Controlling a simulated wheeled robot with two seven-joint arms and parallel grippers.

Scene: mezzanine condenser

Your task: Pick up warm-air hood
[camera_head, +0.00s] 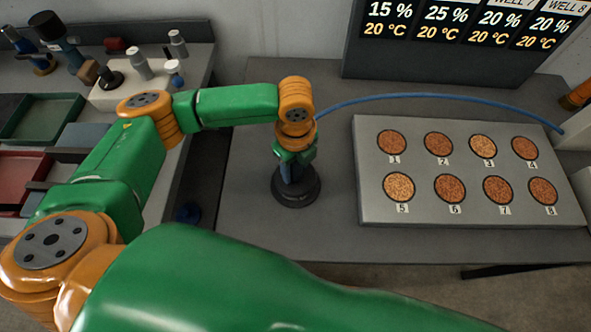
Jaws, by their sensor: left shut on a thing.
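The warm-air hood (296,194) appears as a dark round piece with a wide black rim, upright at the left part of the grey table (262,232). My left gripper (294,172) points down from above and is shut on its top. The gripper and wrist hide most of the hood's upper part. I cannot tell whether its rim touches the table. A blue hose (430,96) runs from behind my left wrist to the right edge of the table; its join to the hood is hidden. My right gripper is not in view.
A pale plate (470,212) with several numbered round wells of reddish-brown grains lies right of the hood. A dark display (455,55) stands behind it. A left-hand bench holds bottles, a green tray (42,138) and a red tray (20,205). Bare table separates hood and plate.

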